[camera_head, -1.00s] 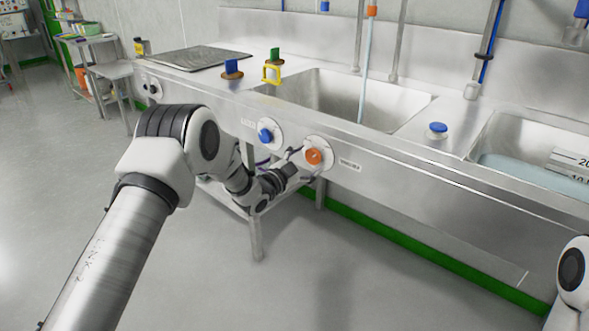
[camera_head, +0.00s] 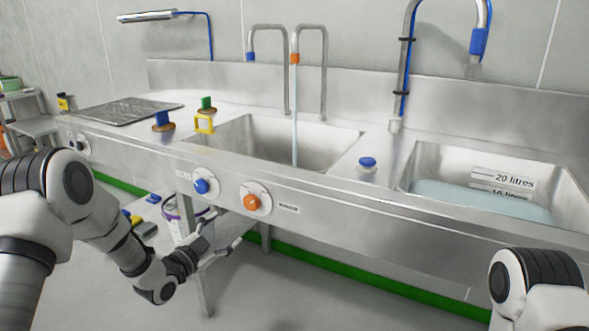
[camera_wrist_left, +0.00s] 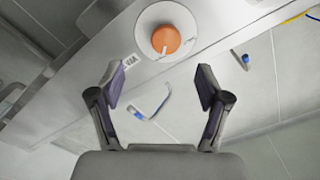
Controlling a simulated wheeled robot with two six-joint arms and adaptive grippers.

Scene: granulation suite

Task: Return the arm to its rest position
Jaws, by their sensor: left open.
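My left arm comes in from the left in the head view. Its gripper (camera_head: 226,240) hangs in front of the sink unit, below the blue knob (camera_head: 204,186) and the orange knob (camera_head: 251,202). In the left wrist view, the two fingers of this gripper (camera_wrist_left: 158,86) are spread with nothing between them. The orange knob (camera_wrist_left: 167,40) shows beyond the fingertips, apart from them. My right arm shows only as a white and black joint at the lower right of the head view; its gripper is out of view.
The steel sink unit (camera_head: 330,208) runs across the scene. Its left basin (camera_head: 240,140) is under a tap with a pale stream; the right basin (camera_head: 490,200) holds bluish water. A lower shelf (camera_head: 150,212) carries small items. Open floor lies in front.

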